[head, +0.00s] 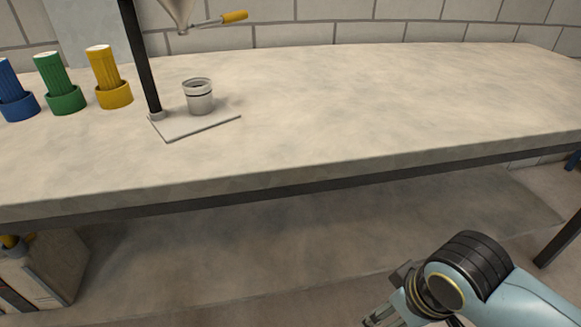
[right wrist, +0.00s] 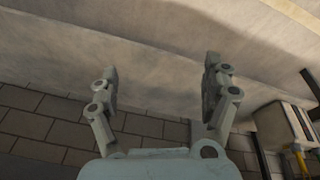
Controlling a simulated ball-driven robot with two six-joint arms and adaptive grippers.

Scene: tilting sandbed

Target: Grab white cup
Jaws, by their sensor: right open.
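The white cup (head: 199,97) stands upright on the light base plate (head: 192,127) of a stand on the table, left of centre in the head view. It has a dark band below its rim. My right gripper (head: 375,318) is low at the bottom of the head view, below the table's front edge and far from the cup. In the right wrist view its two fingers (right wrist: 163,75) are spread apart with nothing between them. The cup does not show in the right wrist view. My left gripper is not in view.
A dark post (head: 142,60) rises beside the cup, with a funnel (head: 179,12) above it. Blue (head: 13,90), green (head: 58,83) and yellow (head: 108,77) cylinders in holders stand at the left. The table (head: 400,95) is clear to the right. A box (head: 45,270) sits below.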

